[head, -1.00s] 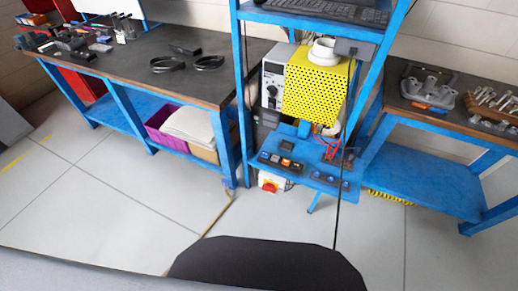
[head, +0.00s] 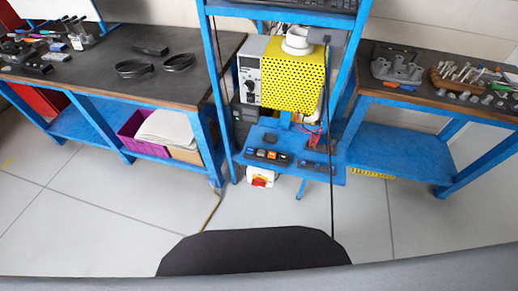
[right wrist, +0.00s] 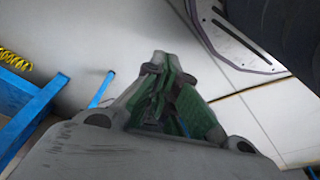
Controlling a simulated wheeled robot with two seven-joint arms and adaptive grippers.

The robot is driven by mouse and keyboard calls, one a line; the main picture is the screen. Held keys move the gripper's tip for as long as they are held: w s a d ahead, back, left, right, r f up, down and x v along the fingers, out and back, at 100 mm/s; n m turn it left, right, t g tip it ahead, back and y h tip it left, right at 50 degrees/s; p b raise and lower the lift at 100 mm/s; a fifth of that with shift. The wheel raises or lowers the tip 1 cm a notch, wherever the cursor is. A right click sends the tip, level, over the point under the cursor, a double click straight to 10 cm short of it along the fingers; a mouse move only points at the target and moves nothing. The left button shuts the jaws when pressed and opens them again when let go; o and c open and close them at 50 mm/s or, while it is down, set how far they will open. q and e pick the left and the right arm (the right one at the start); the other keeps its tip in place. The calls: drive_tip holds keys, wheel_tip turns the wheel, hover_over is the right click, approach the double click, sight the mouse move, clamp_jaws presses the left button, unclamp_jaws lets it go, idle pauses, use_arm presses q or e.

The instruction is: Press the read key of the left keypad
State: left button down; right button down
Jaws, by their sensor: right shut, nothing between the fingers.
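The left keypad (head: 267,156) sits on the blue lower shelf of the test stand in the head view. It is a dark strip with several small keys, some blue and one orange. The key labels are too small to read. A second keypad (head: 318,167) with blue keys lies to its right on the same shelf. My right gripper (right wrist: 160,62) shows only in the right wrist view, shut and empty, over bare floor and away from the keypads. My left gripper is in neither view.
A yellow perforated guard (head: 292,85) and a grey control unit (head: 251,72) stand above the keypads. A black cable (head: 331,190) hangs in front of the stand's right side. Workbenches flank the stand, the left one (head: 95,75) bearing tools. Floor in front is clear.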

drive_tip(key=w+a+r+n+t+y+p, duration=0.15)
drive_tip(key=w+r, duration=0.35)
drive_tip(key=r, duration=0.6)
drive_tip(key=w+a+r, duration=0.3)
drive_tip(key=w+r, duration=0.1)
drive_tip(key=r, duration=0.6)
drive_tip(key=w+a+r+n+t, duration=0.1)
drive_tip(key=w+a+r, duration=0.3)
drive_tip(key=r, duration=0.7)
drive_tip(key=w+a+r+n+y, duration=0.4)
drive_tip(key=w+a+r+n, duration=0.4)
drive_tip(key=w+a, duration=0.4)
drive_tip(key=w+a+r+n+t+y, duration=0.1)
drive_tip(key=w+a+n, duration=0.2)
drive_tip(key=w+n, duration=0.4)
drive_tip(key=shift+w+r+y+p, duration=0.2)
drive_tip(key=shift+w+y+p, duration=0.15)
drive_tip(key=shift+w, duration=2.4)
drive_tip(key=shift+f, duration=0.15)
